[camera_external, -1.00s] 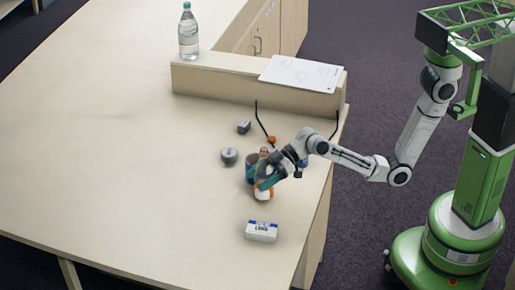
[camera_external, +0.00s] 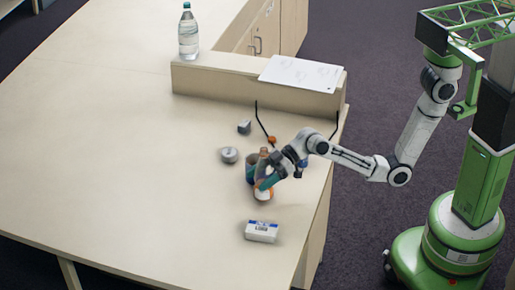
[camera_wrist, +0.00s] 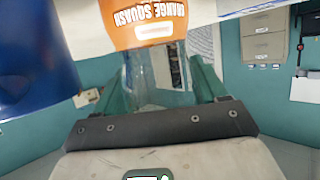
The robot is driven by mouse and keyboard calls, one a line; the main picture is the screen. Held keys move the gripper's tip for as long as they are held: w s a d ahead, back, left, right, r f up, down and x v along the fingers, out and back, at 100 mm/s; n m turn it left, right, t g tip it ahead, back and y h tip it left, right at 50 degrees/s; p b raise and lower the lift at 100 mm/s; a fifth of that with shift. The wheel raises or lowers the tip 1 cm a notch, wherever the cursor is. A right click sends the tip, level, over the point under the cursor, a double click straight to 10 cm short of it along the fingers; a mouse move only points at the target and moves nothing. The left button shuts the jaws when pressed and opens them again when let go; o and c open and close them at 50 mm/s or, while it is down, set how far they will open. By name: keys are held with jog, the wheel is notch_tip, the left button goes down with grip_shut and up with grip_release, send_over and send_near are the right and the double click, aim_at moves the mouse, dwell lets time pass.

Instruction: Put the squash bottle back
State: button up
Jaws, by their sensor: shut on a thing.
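The squash bottle (camera_external: 263,196) stands near the right edge of the table, its orange and white label showing low down. In the wrist view the orange label (camera_wrist: 155,35) reads "ORANGE SQUASH" upside down, with a clear part of the bottle between the fingers. My gripper (camera_external: 267,183), with teal fingers, is shut on the bottle. It also shows in the wrist view (camera_wrist: 168,88). The bottle's base looks at or near the table top; I cannot tell whether it touches.
A blue cup (camera_external: 250,172) is close beside the bottle, and a blue surface (camera_wrist: 35,60) fills the wrist view's left. A white box (camera_external: 261,232), a grey round item (camera_external: 229,155) and a small grey block (camera_external: 244,127) lie nearby. A water bottle (camera_external: 188,35) stands farther back. The table's left is clear.

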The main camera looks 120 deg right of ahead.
notch_tip(320, 180, up, 12)
jog(key=s+d+m+g+h, duration=0.1)
jog(key=s+d+m+h, duration=0.25)
jog(key=s+d, duration=0.85)
jog(key=s+d+m+g+h, duration=0.1)
jog(key=s+d+m+h, duration=0.25)
jog(key=s+d, duration=0.85)
jog(key=shift+n, duration=0.3)
jog(key=shift+s+a+f, duration=0.65)
jog(key=shift+a+f, duration=0.1)
jog(key=shift+f, duration=1.45)
jog(key=shift+s+a+f, duration=0.65)
jog(key=shift+a+f, duration=0.05)
jog(key=shift+f, duration=1.45)
jog(key=shift+s+a+f, duration=0.65)
jog(key=shift+a+f, duration=0.1)
jog(key=shift+f, duration=1.45)
jog(key=shift+f+b, duration=0.2)
jog(key=shift+b, duration=0.1)
jog(key=o, duration=1.2)
jog(key=shift+c, duration=0.2)
jog(key=shift+r, duration=0.1)
